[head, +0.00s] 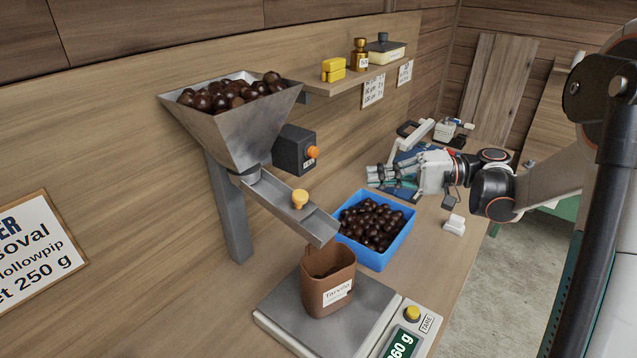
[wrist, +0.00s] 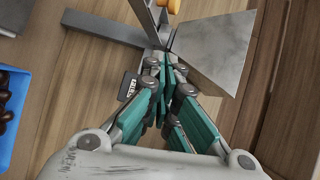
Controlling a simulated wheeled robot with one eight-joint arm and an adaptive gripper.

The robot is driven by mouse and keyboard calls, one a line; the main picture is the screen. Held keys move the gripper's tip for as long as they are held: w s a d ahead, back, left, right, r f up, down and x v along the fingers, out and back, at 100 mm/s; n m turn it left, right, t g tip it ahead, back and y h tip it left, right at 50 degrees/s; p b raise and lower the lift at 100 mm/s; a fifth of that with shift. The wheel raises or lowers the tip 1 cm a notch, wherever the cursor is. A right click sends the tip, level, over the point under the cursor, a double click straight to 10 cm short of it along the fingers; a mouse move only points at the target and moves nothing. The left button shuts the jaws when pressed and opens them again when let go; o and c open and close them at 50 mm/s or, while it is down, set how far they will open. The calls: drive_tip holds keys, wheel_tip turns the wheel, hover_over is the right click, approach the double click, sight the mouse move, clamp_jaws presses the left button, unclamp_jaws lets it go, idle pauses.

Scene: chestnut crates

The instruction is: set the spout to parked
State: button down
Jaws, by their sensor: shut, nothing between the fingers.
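The spout (head: 280,205) is a grey metal chute under the chestnut-filled hopper (head: 235,125). It slopes down to the right, with its lower end just above the brown Tarvoo container (head: 315,290). A yellow knob (head: 299,198) stands on the spout. My gripper (head: 370,176) is shut and empty, to the right of the spout and apart from it, pointing left. In the wrist view, the gripper's teal fingers (wrist: 166,72) are together, with the hopper (wrist: 215,45) beyond them.
A black box with an orange knob (head: 313,152) sits beside the hopper. A blue crate (head: 372,262) of chestnuts stands below my gripper. The container stands on a scale (head: 370,310). There is free air between gripper and spout.

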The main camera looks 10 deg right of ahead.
drive_tip(key=shift+s+d+r+y, duration=0.15)
drive_tip(key=shift+d+y, duration=0.25)
drive_tip(key=shift+a, duration=0.15)
drive_tip(key=a+f+b, duration=0.1)
drive_tip(key=a+b, duration=0.1)
drive_tip(key=a, duration=1)
drive_tip(key=shift+s+a+b, duration=0.2)
drive_tip(key=shift+a+b, duration=0.15)
drive_tip(key=shift+a, duration=0.05)
